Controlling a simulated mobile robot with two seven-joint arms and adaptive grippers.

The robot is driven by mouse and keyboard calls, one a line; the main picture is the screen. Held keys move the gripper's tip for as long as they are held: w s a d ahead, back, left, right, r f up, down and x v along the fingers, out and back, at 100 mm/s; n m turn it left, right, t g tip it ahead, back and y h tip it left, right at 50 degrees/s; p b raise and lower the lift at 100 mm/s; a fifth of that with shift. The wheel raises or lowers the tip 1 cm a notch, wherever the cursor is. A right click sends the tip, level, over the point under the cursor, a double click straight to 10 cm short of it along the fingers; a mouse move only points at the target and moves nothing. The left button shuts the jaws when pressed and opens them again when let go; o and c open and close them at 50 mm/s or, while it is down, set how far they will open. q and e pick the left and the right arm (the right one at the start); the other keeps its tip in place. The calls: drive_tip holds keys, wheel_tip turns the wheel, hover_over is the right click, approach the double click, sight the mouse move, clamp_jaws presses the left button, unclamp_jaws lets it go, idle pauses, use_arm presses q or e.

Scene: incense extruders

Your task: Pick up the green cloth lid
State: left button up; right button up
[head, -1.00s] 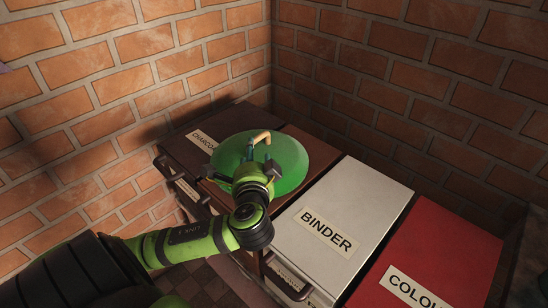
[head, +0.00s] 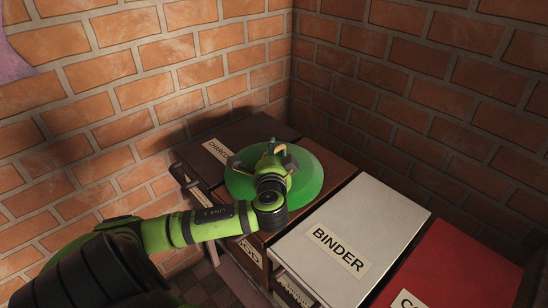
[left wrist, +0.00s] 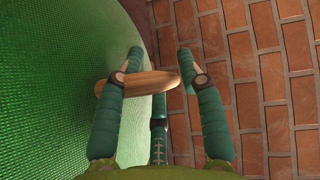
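The round green cloth lid (head: 308,181) lies on top of the dark brown boxes, left of the BINDER box in the head view. In the left wrist view its woven green surface (left wrist: 60,95) fills the left side. A light wooden handle (left wrist: 150,82) stands out from it. My left gripper (head: 265,157) is over the middle of the lid, with its fingers spread. In the left wrist view the fingers (left wrist: 160,70) are apart on both sides of the handle; whether they touch it is unclear. My right gripper is not in view.
A white-topped BINDER box (head: 365,225) stands right of the lid, and a red box (head: 455,265) beyond it. A CHARCOAL-labelled brown box (head: 205,165) is at the left. Brick walls (head: 150,70) close off the back and left.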

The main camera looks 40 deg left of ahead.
use_arm(q)
clamp_jaws()
